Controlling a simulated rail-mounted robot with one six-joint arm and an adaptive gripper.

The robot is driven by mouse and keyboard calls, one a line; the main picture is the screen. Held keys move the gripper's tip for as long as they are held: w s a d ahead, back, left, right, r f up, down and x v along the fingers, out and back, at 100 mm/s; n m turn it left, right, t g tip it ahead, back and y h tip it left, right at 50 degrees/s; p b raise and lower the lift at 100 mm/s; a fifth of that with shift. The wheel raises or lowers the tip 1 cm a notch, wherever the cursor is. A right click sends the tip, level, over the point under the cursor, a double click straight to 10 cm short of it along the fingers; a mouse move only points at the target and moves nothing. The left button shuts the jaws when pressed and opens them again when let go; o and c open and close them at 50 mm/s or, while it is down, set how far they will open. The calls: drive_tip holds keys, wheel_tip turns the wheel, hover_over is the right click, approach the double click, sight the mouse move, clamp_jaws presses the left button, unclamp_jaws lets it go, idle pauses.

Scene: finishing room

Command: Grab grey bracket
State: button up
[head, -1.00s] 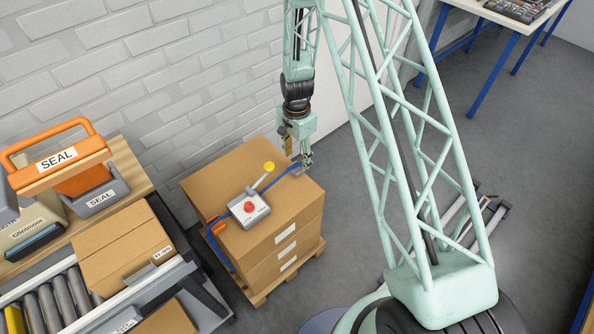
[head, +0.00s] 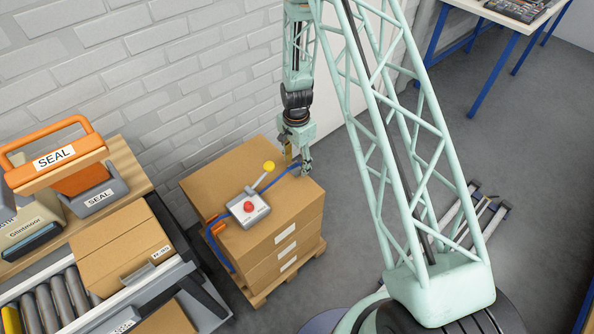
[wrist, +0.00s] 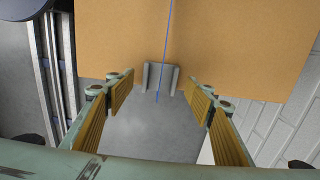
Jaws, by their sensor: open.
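The grey bracket (wrist: 147,75) is a small U-shaped channel at the edge of the top carton in the wrist view. A thin blue strap (wrist: 169,30) runs across the carton and through the bracket. My gripper (wrist: 161,98) is open, with its yellow-padded fingers apart to the left and right of the bracket and not touching it. The bracket cannot be made out clearly there, with my gripper over that spot.
The carton stack (head: 290,222) stands on a wooden pallet. A grey strapping tool (head: 248,207) with a red knob and yellow-tipped lever sits on top. A brick wall (head: 150,80) is behind. A roller conveyor (head: 65,300) and orange sealer (head: 60,160) stand left.

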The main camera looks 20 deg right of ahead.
drive_tip(key=shift+f, duration=0.7)
drive_tip(key=shift+c, duration=0.5)
drive_tip(key=c, duration=0.8)
